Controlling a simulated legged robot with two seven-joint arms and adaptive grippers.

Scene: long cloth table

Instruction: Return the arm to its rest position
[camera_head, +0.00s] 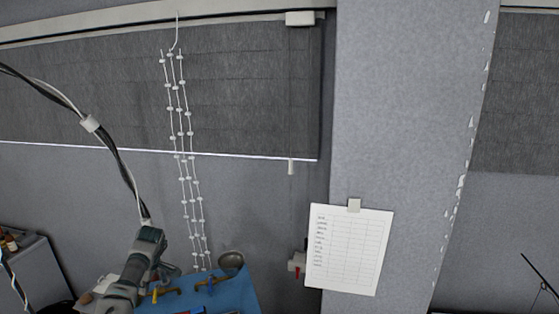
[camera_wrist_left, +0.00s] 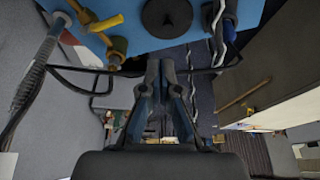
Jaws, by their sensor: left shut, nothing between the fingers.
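My left arm (camera_head: 130,277) comes in at the lower left of the head view, bent, with a cable running up from it. My left gripper (camera_head: 166,269) is beside the left edge of the blue table top (camera_head: 238,291). In the left wrist view the gripper (camera_wrist_left: 160,66) has its two fingers close together, with nothing held between them. My right gripper is not in view.
White beaded strings (camera_head: 186,135) hang behind.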

